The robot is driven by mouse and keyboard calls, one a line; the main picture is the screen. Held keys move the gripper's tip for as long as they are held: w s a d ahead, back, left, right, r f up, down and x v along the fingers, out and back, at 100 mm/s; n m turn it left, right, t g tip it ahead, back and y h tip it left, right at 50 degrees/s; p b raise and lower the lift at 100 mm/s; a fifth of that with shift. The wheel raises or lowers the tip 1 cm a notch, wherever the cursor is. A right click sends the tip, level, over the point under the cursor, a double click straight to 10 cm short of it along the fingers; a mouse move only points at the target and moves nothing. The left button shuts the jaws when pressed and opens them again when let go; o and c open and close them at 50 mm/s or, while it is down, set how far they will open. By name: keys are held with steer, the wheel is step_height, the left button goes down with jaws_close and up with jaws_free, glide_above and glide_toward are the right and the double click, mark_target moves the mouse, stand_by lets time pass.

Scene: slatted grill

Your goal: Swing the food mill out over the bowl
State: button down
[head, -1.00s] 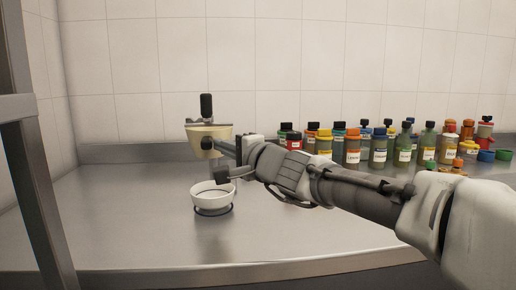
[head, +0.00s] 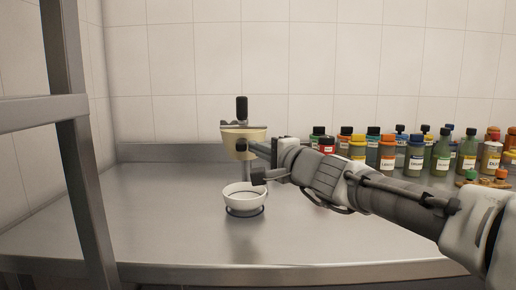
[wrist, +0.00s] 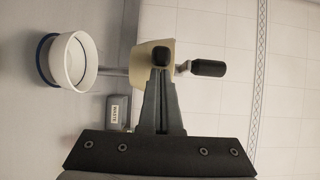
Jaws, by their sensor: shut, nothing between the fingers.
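The food mill (head: 254,132) is a cream pot with an upright black handle, held up off the counter; it also shows in the wrist view (wrist: 143,62). The white bowl (head: 243,198) stands on the counter in a dark ring, below the mill in the head picture; the wrist view shows it at left (wrist: 83,62). I cannot tell whether the mill is straight above it. My gripper (head: 242,146) is shut and empty, its dark tips in front of the mill's side; the wrist view shows the tips overlapping the pot (wrist: 162,55). Contact is unclear.
Several sauce bottles (head: 388,155) crowd the counter's back right. A grey post frame (head: 78,150) stands at left. The steel counter (head: 170,220) is clear left of the bowl. A grey labelled box (wrist: 118,112) shows beside my fingers in the wrist view.

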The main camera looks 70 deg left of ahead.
steer(key=s+d+b, duration=0.1)
steer(key=s+d, duration=0.2)
steer(key=d, duration=0.6)
steer(key=shift+s, duration=0.15)
